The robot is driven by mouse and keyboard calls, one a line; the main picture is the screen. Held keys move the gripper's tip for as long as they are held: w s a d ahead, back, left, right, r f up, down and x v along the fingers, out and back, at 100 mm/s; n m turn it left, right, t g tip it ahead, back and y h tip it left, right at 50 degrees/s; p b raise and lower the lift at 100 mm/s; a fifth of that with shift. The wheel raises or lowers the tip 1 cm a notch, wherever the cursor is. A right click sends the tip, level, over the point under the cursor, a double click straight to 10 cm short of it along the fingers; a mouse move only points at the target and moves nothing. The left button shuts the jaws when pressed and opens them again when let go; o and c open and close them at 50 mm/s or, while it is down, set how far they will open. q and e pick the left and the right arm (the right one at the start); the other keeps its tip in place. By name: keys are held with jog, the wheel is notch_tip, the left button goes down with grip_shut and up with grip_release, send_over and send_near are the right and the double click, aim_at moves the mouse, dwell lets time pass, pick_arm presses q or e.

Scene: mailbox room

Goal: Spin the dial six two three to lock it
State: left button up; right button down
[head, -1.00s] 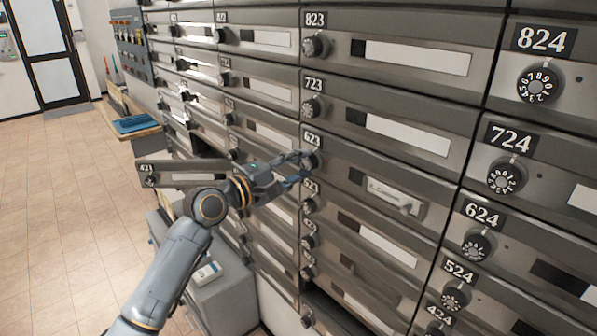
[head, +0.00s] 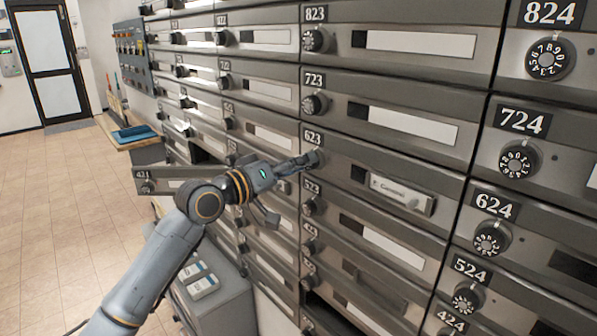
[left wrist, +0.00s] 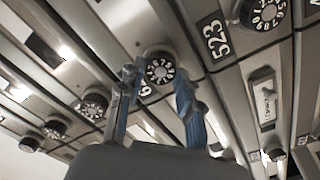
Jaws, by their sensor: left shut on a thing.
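The black dial of box 623 (head: 319,155) sits under the number plate 623 (head: 313,137) in the head view, mostly hidden by my fingers. My left gripper (head: 308,161) reaches it from the left and is shut on it. In the left wrist view, the dial (left wrist: 160,69) shows its white digits between the two blue fingertips of my left gripper (left wrist: 158,88). Its exact setting is too small to read. My right gripper is not in view.
Neighbouring dials are close: 723 (head: 314,104) above and 523 (head: 314,206) below. Drawer 421 (head: 165,182) stands pulled out to the left, behind my left arm. A grey cabinet (head: 225,305) stands low beside the arm. Open tiled floor (head: 60,210) lies at left.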

pick_arm(q)
jog(key=shift+d+f+m+b, duration=0.1)
jog(key=shift+m+b, duration=1.4)
jog(key=shift+m, duration=2.7)
jog(key=o, duration=1.2)
jog(key=shift+c, duration=0.2)
jog(key=v, duration=1.2)
